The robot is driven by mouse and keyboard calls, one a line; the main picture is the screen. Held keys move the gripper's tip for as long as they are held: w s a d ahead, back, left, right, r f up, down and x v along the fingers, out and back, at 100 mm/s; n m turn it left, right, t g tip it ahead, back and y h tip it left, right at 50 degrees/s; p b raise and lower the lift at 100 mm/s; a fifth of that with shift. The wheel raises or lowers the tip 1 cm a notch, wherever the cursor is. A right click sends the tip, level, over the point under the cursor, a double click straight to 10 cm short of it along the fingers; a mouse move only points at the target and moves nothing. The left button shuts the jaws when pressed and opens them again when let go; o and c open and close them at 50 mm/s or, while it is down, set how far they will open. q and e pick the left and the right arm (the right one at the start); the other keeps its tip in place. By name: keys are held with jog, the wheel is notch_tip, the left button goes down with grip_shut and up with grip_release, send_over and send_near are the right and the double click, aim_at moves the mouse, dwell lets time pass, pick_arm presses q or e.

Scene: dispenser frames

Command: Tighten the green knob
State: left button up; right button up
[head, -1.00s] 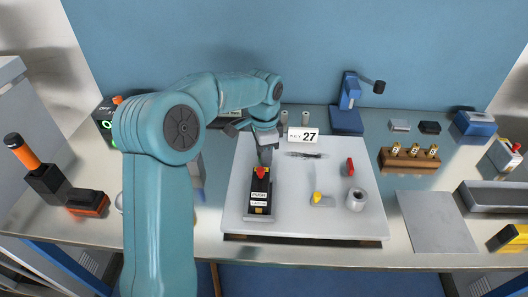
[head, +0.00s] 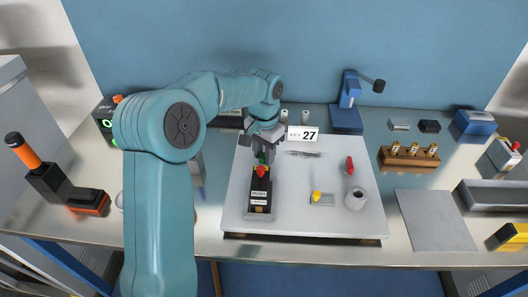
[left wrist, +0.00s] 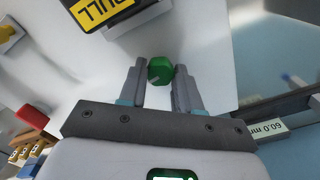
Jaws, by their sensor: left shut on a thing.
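The green knob (left wrist: 160,70) sits between the fingertips of my left gripper (left wrist: 159,78) in the left wrist view. A finger is on each side of it, and the gripper is shut on it. In the head view my left gripper (head: 264,150) points down at the far end of a black labelled block, and only a sliver of the green knob (head: 262,158) shows. My right gripper is not in view.
The black block (head: 260,189) with a red knob stands on a white board (head: 295,226), close to the green knob. A yellow-tipped lever, a red handle (head: 350,166) and a grey cylinder (head: 356,199) are to the right.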

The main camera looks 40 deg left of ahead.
pick_arm(q)
jog(key=shift+w+a+r, duration=0.1)
jog(key=shift+w+r, duration=0.05)
jog(key=shift+r, duration=0.05)
jog(key=o, duration=1)
jog(key=shift+o, duration=0.3)
jog(key=shift+f, duration=0.1)
notch_tip(320, 180, up, 16)
jog(key=p, duration=0.1)
jog(key=shift+r+p, duration=0.2)
jog(key=shift+p, duration=0.2)
jog(key=shift+s+d, duration=0.2)
jog(key=shift+s, duration=0.05)
